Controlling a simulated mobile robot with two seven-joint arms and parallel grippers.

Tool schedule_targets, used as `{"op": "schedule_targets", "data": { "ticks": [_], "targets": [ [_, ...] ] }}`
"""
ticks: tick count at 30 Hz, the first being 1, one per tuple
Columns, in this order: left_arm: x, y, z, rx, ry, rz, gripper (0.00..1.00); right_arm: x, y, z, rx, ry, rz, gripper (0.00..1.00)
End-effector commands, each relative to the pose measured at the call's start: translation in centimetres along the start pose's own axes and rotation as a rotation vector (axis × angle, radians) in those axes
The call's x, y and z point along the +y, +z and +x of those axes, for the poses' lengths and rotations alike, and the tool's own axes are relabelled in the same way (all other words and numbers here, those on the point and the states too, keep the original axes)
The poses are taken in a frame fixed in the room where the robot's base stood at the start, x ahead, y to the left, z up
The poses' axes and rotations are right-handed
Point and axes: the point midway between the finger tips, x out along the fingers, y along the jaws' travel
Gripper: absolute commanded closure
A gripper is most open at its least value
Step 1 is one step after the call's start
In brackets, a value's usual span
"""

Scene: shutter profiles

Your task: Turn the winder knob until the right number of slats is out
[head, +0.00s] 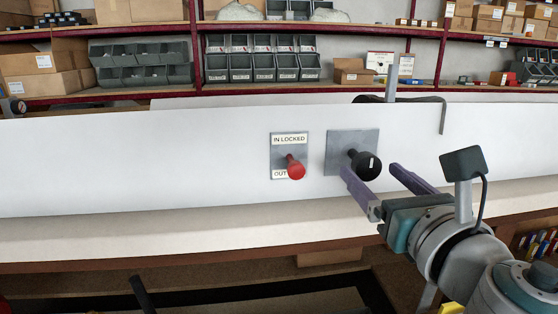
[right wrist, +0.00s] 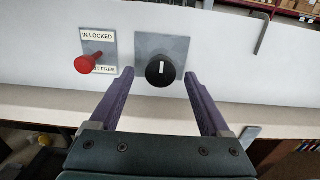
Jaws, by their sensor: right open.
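The black winder knob (head: 365,165) sits on a grey square plate on the white panel (head: 90,160). In the right wrist view the knob (right wrist: 160,71) has a white mark that stands nearly upright. My right gripper (head: 371,169) is open, its two purple fingers pointing at the panel; in the right wrist view they lie either side of the knob and a little below it, with nothing between them. Contact with the knob cannot be told. To the left is a red plunger (head: 296,168) on a plate labelled "IN LOCKED" and "OUT", reading "OUT FREE" in part. I make out no slats for certain. My left gripper is not in view.
A thin grey upright strip (head: 391,82) and a dark hooked bar (head: 443,115) stand at the panel's top edge. A pale ledge (head: 120,240) runs below the panel. Shelves with boxes and dark bins (head: 255,67) are behind.

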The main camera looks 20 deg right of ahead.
Motion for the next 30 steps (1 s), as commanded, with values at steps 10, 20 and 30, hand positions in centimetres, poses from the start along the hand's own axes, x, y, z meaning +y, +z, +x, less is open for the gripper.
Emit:
{"op": "schedule_targets", "data": {
  "ticks": [10, 20, 30],
  "targets": [
    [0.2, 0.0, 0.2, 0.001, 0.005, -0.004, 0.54, 0.0, -0.1, 3.7, 0.001, -0.001, 0.004, 0.19],
    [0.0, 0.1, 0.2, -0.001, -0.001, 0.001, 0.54, 0.0, -0.1, 3.8, 0.001, -0.001, 0.004, 0.27],
    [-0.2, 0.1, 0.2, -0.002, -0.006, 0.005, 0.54, 0.0, -0.1, 3.8, 0.001, -0.001, 0.005, 0.65]
  ]
}}
